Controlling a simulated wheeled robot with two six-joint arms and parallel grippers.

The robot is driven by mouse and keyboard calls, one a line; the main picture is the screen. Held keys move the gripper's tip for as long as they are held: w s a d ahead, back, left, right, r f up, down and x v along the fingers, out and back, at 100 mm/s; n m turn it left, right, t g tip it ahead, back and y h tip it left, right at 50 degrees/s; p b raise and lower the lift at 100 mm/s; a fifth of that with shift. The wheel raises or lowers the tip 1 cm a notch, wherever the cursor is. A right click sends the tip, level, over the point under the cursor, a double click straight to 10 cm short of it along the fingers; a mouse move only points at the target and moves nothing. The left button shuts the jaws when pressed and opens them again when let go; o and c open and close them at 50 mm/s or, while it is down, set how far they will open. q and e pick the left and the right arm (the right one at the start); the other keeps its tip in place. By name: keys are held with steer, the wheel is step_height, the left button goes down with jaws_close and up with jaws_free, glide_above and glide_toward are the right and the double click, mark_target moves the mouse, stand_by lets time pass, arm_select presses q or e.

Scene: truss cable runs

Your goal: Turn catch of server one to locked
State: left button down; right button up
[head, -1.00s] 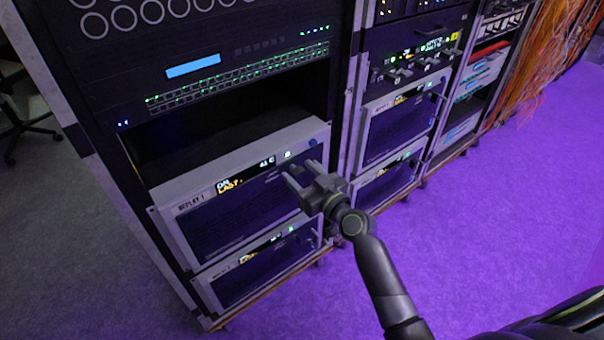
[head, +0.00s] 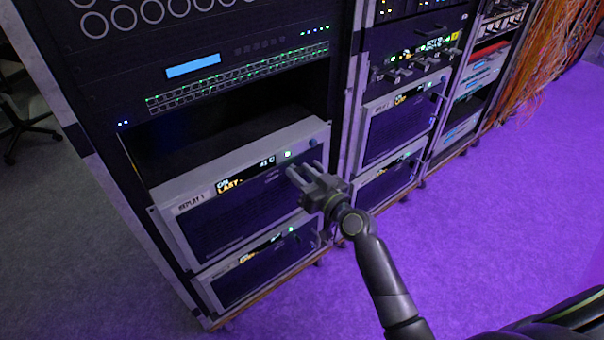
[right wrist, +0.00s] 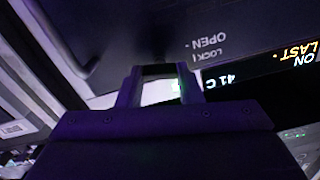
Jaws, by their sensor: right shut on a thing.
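Server one (head: 240,217) is the wide grey-framed unit low in the left rack, labelled "REPLAY 1" in the head view. Its small display (head: 243,178) and a lit square (head: 288,155) show on the upper front. My right gripper (head: 303,172) is at the right part of this front, with its fingertips against it. In the right wrist view the gripper (right wrist: 160,75) is beside the upside-down words "OPEN" and "LOCK" printed on the panel. It is shut on the catch, which is mostly hidden at the dark fingertips. My left gripper is not in view.
A similar unit (head: 270,267) sits directly below server one. A dark empty bay (head: 230,135) is above it. A second rack with another server (head: 400,125) stands to the right. The purple-lit floor (head: 490,220) in front is clear. Orange cables (head: 555,50) hang at the far right.

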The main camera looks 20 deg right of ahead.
steer(key=m, duration=0.4)
steer(key=shift+d+m, duration=0.1)
steer(key=shift+m, duration=0.2)
steer(key=shift+m+p, duration=0.4)
steer(key=shift+m, duration=0.5)
steer(key=m, duration=0.3)
steer(key=shift+m+p, duration=0.3)
steer(key=shift+p, duration=0.05)
steer(key=m+p, duration=0.1)
steer(key=m, duration=0.3)
steer(key=shift+f, duration=0.1)
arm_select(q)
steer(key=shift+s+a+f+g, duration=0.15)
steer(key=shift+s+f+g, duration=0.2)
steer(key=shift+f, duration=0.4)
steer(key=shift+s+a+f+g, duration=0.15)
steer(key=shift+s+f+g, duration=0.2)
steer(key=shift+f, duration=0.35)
arm_select(e)
steer(key=shift+f+m, duration=0.1)
steer(key=shift+m, duration=0.7)
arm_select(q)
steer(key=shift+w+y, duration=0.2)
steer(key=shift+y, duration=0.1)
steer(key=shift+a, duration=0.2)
